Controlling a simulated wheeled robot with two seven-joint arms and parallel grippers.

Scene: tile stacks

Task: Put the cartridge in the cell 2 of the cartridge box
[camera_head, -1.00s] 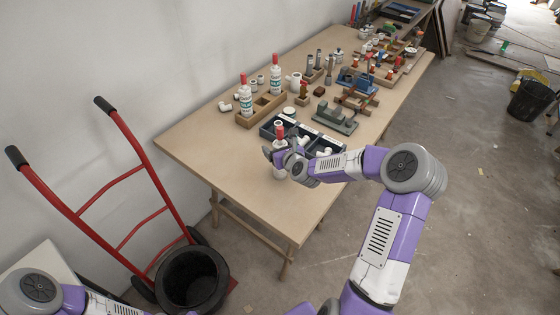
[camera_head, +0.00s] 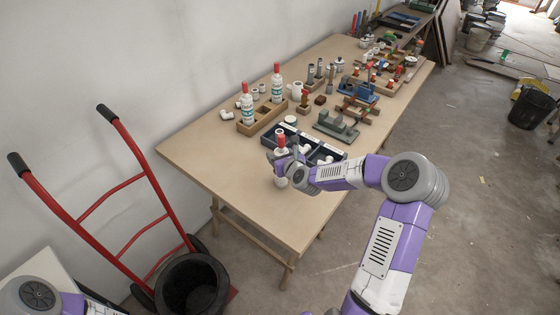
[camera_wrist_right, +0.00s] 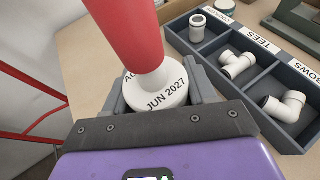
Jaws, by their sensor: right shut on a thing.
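The cartridge, a white bottle with a long red tip (camera_head: 281,140), is held upright in my right gripper (camera_head: 281,169) near the table's front end. In the right wrist view its white shoulder (camera_wrist_right: 160,92) carries the print "JUN 2027", and the gripper is shut around it. The cartridge box is a wooden crate (camera_head: 256,127) farther back on the table, away from the gripper. Two similar cartridges stand in it, one near the front left (camera_head: 247,103) and one near the back right (camera_head: 277,83); empty cells show between them. My left gripper is out of view.
A dark divided bin (camera_wrist_right: 220,52) with labelled compartments and white pipe fittings stands right beside the gripper. White fittings (camera_head: 227,114) lie left of the crate. Tools and blocks crowd the table's far part. The table (camera_head: 215,160) is bare at front left.

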